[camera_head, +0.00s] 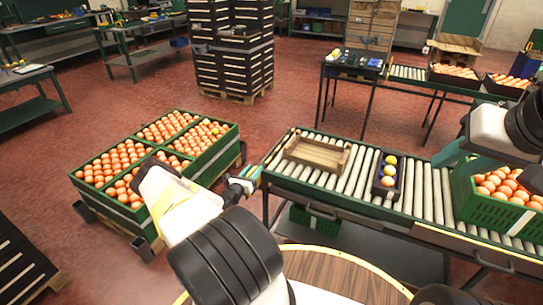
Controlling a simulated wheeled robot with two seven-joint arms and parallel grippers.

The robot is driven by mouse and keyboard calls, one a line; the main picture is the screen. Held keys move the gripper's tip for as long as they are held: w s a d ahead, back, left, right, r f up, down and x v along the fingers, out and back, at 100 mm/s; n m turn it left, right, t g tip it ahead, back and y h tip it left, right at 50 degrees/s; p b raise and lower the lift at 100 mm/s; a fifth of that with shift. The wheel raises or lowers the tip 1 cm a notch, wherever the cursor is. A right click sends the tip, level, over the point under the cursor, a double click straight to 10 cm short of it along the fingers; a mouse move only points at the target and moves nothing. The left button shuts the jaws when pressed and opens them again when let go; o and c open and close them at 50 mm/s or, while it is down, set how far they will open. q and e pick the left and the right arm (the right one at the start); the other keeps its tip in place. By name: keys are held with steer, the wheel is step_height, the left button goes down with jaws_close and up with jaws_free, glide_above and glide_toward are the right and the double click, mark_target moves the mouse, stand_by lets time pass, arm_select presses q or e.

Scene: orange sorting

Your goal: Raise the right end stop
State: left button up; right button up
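A roller conveyor (345,182) runs across the middle to the right edge. No part of it can be made out clearly as the right end stop; its right end is covered by my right arm and a crate, or lies out of view.
An empty wooden tray (317,154) and a black tray (377,188) with three round fruits stand on the rollers. A round wooden table (335,275) is in front. Rollers between the black tray and green crate are bare.

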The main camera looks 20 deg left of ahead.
arm_select(q)
steer(key=shift+w, duration=0.7)
steer(key=shift+d, duration=0.1)
jaws_close()
steer(key=shift+d, duration=0.2)
stand_by(0.7)
